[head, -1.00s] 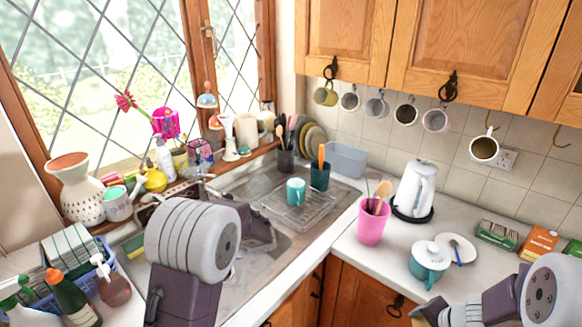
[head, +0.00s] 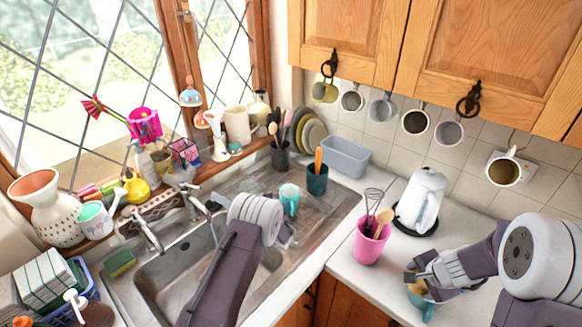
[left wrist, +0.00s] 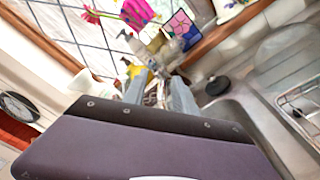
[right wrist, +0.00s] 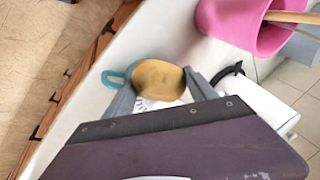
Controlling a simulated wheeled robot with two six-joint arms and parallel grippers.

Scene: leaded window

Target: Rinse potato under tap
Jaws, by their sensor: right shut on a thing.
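The potato (right wrist: 158,80), yellow-brown and rounded, is between the fingers of my right gripper (right wrist: 168,98), which is shut on it. In the head view the potato (head: 411,277) shows only partly, with my right gripper (head: 420,276) in front of the teal pot. The tap (head: 203,206) stands behind the sink basin (head: 160,280), left of my left gripper. I cannot tell whether water runs.
The teal pot (head: 424,302) is close below my right gripper. A pink utensil pot (head: 369,243) and white kettle (head: 421,200) stand on the counter. A teal mug (head: 289,199) is on the draining board. Bottles and vases crowd the windowsill.

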